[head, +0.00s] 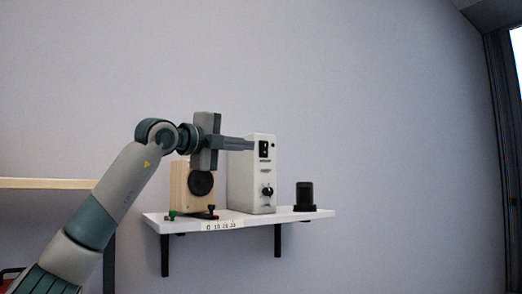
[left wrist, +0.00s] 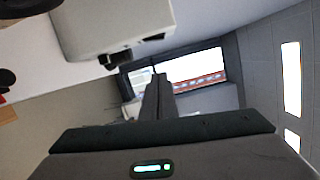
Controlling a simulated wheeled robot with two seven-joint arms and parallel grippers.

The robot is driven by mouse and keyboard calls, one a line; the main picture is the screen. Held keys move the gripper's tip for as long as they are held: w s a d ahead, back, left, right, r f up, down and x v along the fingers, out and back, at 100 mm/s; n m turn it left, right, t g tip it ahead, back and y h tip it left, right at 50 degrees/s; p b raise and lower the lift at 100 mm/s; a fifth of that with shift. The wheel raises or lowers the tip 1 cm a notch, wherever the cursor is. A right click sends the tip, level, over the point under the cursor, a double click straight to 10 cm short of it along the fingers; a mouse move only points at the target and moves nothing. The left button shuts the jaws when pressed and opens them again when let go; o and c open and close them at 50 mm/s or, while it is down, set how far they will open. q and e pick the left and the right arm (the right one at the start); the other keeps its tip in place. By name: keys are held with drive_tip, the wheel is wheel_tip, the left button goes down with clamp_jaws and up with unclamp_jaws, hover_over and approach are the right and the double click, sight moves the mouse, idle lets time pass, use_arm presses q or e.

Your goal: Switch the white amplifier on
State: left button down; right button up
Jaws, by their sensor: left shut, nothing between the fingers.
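The white amplifier (head: 240,190) stands upright on a wall shelf. Its narrow front carries a black switch (head: 264,149) near the top and a black knob (head: 267,191) lower down. I cannot tell which way the switch is set. My left gripper (head: 250,144) is shut and empty. Its fingers point right, and in the head view their tips overlap the amplifier's upper part, just left of the switch. In the left wrist view the shut fingers (left wrist: 157,84) show below and right of the amplifier (left wrist: 115,22), with a gap between. My right gripper is out of view.
A wooden speaker (head: 180,190) with a dark round cone stands left of the amplifier, partly behind my gripper. Small green and red-black parts lie at the shelf's front left. A wooden ledge (head: 45,183) is farther left.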

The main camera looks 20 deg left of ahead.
sight(266, 143)
use_arm(q)
drive_tip(key=p+x, duration=0.3)
drive_tip(key=r+p+x, duration=0.1)
drive_tip(key=p+x, duration=0.2)
drive_tip(key=a+p+x, duration=0.1)
drive_tip(key=p+x, duration=0.2)
drive_tip(key=x, duration=0.1)
drive_tip(key=shift+w+r, duration=0.15)
drive_tip(key=shift+w, duration=0.1)
drive_tip(key=shift+w+a+p, duration=0.65)
drive_tip(key=shift+a+p, duration=0.25)
